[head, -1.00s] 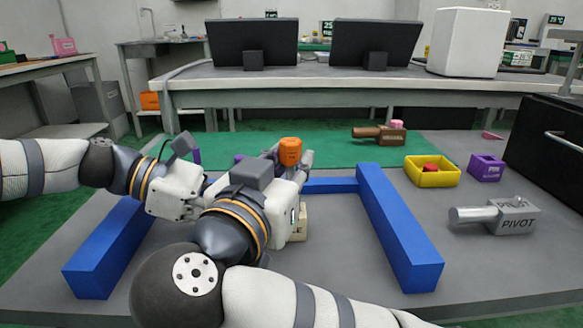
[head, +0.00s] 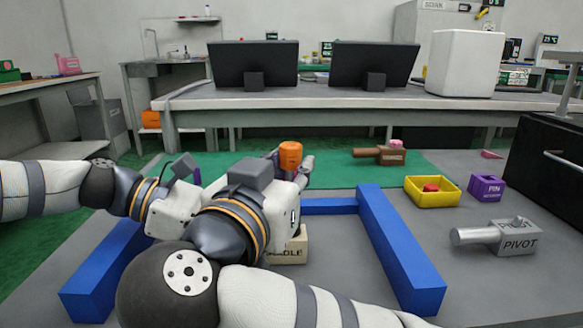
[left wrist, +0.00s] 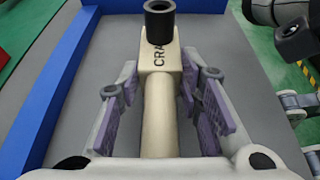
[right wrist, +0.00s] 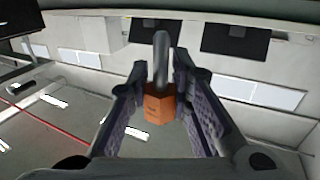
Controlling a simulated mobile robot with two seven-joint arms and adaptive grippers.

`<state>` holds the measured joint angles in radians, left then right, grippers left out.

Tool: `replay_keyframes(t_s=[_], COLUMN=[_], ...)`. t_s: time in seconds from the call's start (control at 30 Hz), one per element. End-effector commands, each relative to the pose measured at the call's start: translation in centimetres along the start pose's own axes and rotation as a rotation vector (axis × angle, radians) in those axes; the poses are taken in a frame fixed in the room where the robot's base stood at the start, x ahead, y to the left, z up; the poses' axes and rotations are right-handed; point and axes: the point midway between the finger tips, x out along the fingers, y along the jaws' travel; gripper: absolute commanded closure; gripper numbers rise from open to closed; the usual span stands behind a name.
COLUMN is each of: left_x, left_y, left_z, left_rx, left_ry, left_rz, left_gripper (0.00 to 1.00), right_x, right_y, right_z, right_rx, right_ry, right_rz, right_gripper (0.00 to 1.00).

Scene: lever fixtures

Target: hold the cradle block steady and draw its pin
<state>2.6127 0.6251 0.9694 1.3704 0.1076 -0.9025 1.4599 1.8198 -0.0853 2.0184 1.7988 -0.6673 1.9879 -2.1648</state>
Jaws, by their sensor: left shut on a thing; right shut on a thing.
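The cream cradle block (head: 291,247) stands on the grey mat inside the blue frame, partly hidden behind my right arm. In the left wrist view my left gripper (left wrist: 161,90) is shut around the cream shaft of the cradle block (left wrist: 157,60). A dark collar (left wrist: 158,8) on the block shows an open, hollow top. The orange head (head: 290,154) also shows in the head view, above and apart from the block. The left fingertips are hidden in the head view.
Blue bars (head: 400,250) frame the work area. To the right are a yellow tray (head: 447,200) with a red piece, a purple box (head: 487,187) and the grey PIVOT block (head: 513,241). A brown-handled block (head: 390,154) lies at the back.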

Motion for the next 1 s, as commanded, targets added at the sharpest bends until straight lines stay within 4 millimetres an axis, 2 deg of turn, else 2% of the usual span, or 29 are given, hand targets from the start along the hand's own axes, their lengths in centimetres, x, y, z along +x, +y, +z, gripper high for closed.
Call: replay_keyframes(t_s=[0.2, 0.4, 0.43, 0.53, 0.83, 0.93, 1.0], left_x=[0.1, 0.1, 0.1, 0.1, -0.1, -1.4, -3.1], left_y=[-0.1, -0.1, -0.1, -0.1, 0.0, 0.1, 0.1], left_z=[-0.2, -0.2, -0.2, -0.2, -0.1, -0.1, 0.0], left_rx=[-0.001, -0.001, -0.001, -0.001, 0.0, 0.0, 0.0], left_ry=[0.003, 0.003, 0.003, 0.003, 0.001, 0.001, 0.0], left_rz=[-0.004, -0.004, -0.004, -0.004, -0.001, 0.003, 0.005], left_gripper=[1.0, 1.0, 0.65, 0.44, 0.44, 0.44, 0.44], right_x=[0.0, 0.0, 0.0, 0.0, 0.0, 0.0, 0.0], right_y=[0.0, 0.0, 0.0, 0.0, 0.0, 0.0, 0.0], right_z=[-1.7, -1.9, -1.9, -1.9, -1.9, -1.9, -1.9], right_rx=[0.001, 0.0, 0.0, 0.0, 0.0, 0.0, 0.0], right_ry=[0.003, 0.0, 0.0, 0.0, 0.0, 0.0, 0.0], right_rz=[0.0, 0.0, 0.0, 0.0, 0.0, 0.0, 0.0], right_gripper=[1.0, 1.0, 1.0, 1.0, 1.0, 1.0, 1.0])
